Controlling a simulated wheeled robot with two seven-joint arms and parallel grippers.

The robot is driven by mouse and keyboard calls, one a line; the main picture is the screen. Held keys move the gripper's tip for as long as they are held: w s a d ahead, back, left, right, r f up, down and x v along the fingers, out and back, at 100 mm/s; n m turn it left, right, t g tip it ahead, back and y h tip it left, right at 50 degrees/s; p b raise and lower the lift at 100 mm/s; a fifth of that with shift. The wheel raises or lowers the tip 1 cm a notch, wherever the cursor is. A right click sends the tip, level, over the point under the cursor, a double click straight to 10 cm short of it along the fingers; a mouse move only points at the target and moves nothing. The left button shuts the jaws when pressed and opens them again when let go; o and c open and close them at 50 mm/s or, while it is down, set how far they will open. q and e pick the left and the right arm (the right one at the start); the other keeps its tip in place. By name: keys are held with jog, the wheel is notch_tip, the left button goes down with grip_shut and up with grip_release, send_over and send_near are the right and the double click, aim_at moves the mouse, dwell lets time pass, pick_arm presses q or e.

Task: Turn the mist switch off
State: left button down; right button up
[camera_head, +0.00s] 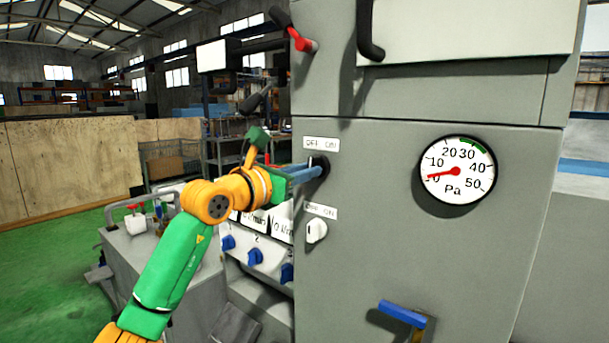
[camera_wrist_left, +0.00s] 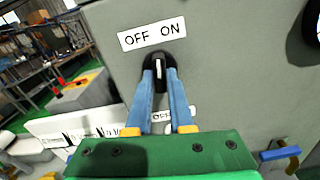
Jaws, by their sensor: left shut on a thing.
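My left gripper (camera_head: 318,171) reaches in from the left to a black rotary switch (camera_head: 323,160) on the grey machine front. In the left wrist view, its two blue fingers (camera_wrist_left: 160,75) are shut on the switch knob (camera_wrist_left: 158,68), one on each side. The knob's white mark points roughly up, between the words of the "OFF ON" label (camera_wrist_left: 152,36) above it. That label also shows in the head view (camera_head: 321,144). No label in view names the switch as the mist switch. My right gripper is not in view.
Several blue knobs (camera_head: 255,257) line the lower panel. A round Pa gauge (camera_head: 457,171) is at the right, reading near 0.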

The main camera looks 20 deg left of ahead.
pick_arm(q)
jog(key=shift+r+n, duration=0.1)
jog(key=shift+n, duration=0.8)
jog(key=c, duration=0.8)
grip_release()
jog(key=shift+c, duration=0.2)
jog(key=shift+o, duration=0.2)
jog(key=shift+w, duration=0.1)
jog(key=b+v, duration=0.4)
jog(key=v, duration=0.3)
jog(key=shift+b, duration=0.35)
